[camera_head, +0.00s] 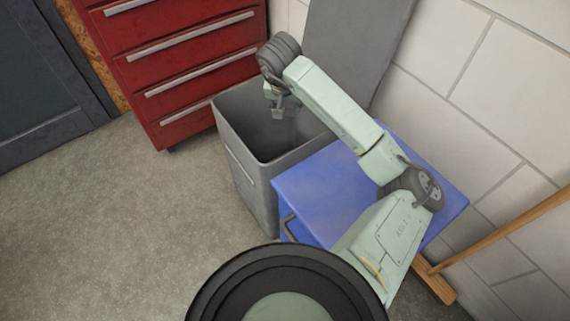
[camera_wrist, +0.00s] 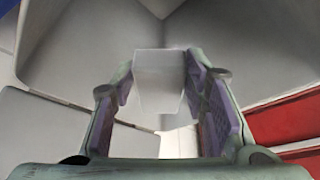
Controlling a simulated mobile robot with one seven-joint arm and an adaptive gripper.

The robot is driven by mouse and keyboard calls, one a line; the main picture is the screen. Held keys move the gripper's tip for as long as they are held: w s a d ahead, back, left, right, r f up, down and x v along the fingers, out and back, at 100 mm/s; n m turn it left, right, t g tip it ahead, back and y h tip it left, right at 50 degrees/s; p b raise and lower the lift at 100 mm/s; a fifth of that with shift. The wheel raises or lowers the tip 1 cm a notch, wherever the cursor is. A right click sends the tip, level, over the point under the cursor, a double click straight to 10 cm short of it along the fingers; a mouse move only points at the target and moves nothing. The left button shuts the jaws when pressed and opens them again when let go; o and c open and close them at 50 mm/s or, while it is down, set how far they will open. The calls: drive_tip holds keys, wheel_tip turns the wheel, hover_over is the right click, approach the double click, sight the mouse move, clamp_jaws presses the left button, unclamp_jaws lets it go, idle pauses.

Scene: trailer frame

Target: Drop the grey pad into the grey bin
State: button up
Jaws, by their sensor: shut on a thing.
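The grey bin (camera_head: 246,172) stands on the floor with its top open, between the red cabinet and the blue box. My gripper (camera_head: 279,104) hangs over the bin's opening, pointing down. In the wrist view, my gripper (camera_wrist: 162,92) is shut on a pale grey block-like piece, the grey pad (camera_wrist: 158,68), between its purple-lined fingers. In the head view, a small grey piece shows at the fingertips, too small to make out well. The bin's floor is in shadow.
A red drawer cabinet (camera_head: 178,62) stands left of the bin. A blue box (camera_head: 318,190) stands right of it, under my arm. A grey panel (camera_head: 352,45) leans behind. A wooden-handled tool (camera_head: 500,236) stands at the right. The floor at left is clear.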

drive_tip(key=shift+f, duration=0.3)
drive_tip(key=o, duration=1.3)
drive_tip(key=v, duration=1.2)
